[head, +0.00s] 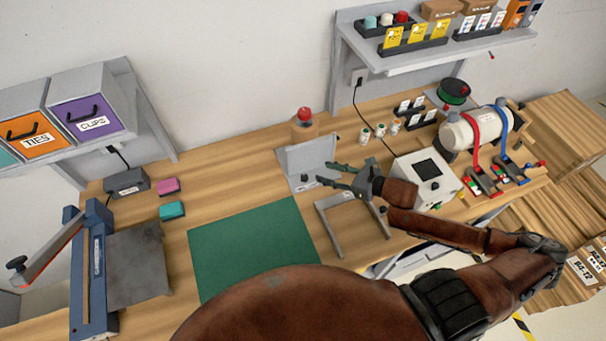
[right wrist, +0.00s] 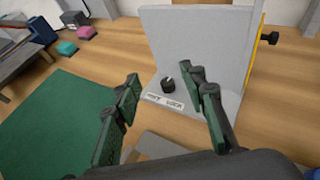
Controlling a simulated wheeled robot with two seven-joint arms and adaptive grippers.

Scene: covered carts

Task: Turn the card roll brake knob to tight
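A small black knob (right wrist: 168,85) with a pale mark sits on the base of a grey upright stand (right wrist: 200,45). Printed labels lie in front of it, too blurred to read surely. The knob also shows in the head view (head: 304,178), low on the stand (head: 310,157). I cannot tell from the labels whether it is the card roll brake knob. My right gripper (head: 331,174) is open and empty, in front of the stand. In the right wrist view its green-padded fingers (right wrist: 163,82) spread on either side of the knob, with no visible contact. My left gripper is out of view.
A second black knob (right wrist: 268,38) sticks out at the stand's right side. A grey frame (head: 335,225), a white box (head: 425,175) and a strapped white roll (head: 472,130) stand nearby. A green mat (head: 250,245) lies left, bare. A red-topped brown piece (head: 304,125) stands behind.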

